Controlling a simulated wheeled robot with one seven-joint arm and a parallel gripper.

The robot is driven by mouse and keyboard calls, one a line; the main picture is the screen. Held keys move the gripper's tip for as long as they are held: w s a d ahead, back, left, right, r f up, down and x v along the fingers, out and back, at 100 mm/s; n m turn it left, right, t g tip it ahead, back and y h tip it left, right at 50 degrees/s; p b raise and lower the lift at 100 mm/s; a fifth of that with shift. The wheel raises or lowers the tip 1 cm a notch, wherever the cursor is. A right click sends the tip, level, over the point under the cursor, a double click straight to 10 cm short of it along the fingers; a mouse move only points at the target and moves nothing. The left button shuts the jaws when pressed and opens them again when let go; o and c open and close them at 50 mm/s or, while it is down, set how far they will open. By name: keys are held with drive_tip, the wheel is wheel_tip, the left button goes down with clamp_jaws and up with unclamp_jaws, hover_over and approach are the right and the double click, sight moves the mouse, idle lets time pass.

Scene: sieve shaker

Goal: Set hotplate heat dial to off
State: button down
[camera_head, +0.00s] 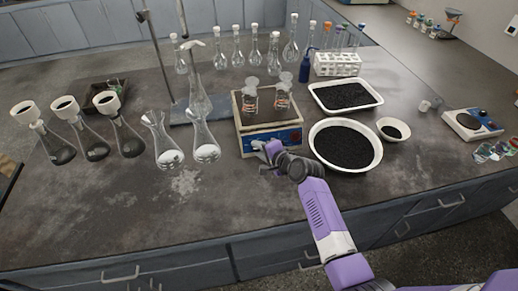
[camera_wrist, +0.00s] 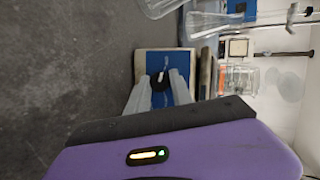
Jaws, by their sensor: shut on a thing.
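The hotplate (camera_head: 257,123) stands on the bench with a blue front panel (camera_head: 288,136), and two small glass vessels (camera_head: 266,98) stand on its dark top. In the wrist view the blue panel (camera_wrist: 165,58) shows with the black heat dial (camera_wrist: 158,80), which bears a white pointer mark. My gripper (camera_head: 260,148) is at the front left part of the panel. In the wrist view my gripper (camera_wrist: 162,79) has its grey fingers on either side of the dial, shut on it. The dial is hidden behind my gripper in the head view.
Conical flasks with white powder (camera_head: 205,146) stand left of the hotplate. A round white bowl (camera_head: 345,123) of black grains sits close on the right, with a rectangular tray (camera_head: 346,109) behind it. A stand rod (camera_head: 158,48) rises behind. The bench front is clear.

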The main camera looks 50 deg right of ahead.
drive_tip(key=shift+a+f, duration=0.1)
drive_tip(key=c, duration=1.1)
unclamp_jaws()
drive_tip(key=shift+c, duration=0.2)
drive_tip(key=v, duration=0.6)
drive_tip(key=shift+s, duration=0.1)
drive_tip(key=shift+v, duration=0.85)
